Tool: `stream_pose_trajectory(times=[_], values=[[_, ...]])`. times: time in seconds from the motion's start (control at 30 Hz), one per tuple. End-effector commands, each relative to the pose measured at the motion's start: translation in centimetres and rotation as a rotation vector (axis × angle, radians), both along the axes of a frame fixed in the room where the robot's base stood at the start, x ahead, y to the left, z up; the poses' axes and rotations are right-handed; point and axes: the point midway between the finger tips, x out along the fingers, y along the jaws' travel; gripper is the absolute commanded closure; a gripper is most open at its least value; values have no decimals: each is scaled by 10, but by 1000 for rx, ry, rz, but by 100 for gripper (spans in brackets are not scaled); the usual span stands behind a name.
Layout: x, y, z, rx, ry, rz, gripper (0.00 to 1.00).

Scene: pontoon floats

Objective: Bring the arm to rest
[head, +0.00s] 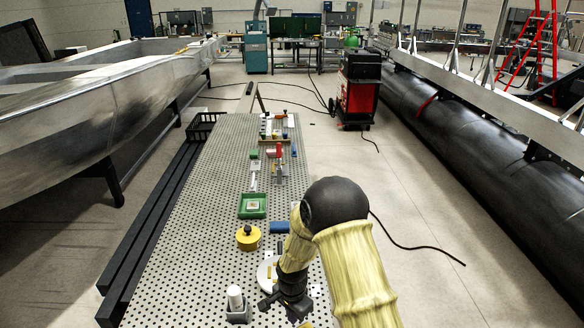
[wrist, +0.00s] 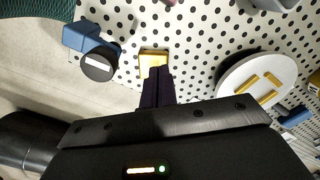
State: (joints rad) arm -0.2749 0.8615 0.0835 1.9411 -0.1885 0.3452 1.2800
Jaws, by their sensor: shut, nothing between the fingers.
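My gripper (head: 296,312) hangs low over the near right part of the perforated table, at the end of my yellow-sleeved arm. In the wrist view its dark fingers (wrist: 157,84) are together with nothing between them. Their tips appear beside a small yellow block (wrist: 152,58) on the table; whether they touch it I cannot tell. The block partly shows below the gripper in the head view (head: 306,324). My arm is bent, with its dark elbow raised over the table's right edge.
A white disc with yellow bars (wrist: 256,84) lies near the gripper. A blue piece with a dark round end (wrist: 94,50) is on the other side. A yellow round piece (head: 248,238), a green tray (head: 252,206) and a red-black machine (head: 358,90) stand farther off. Right floor is mostly open.

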Motion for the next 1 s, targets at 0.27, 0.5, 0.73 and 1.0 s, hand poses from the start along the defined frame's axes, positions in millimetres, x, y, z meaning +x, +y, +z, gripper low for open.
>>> stream_pose_trajectory(times=[0.27, 0.5, 0.73, 1.0], values=[[-9, -36, 59, 0, -49, 142, 100], [-40, -82, 125, -14, -110, 346, 100], [-84, -120, 175, -42, -165, 539, 100], [-138, -148, 207, -83, -213, 732, 100]])
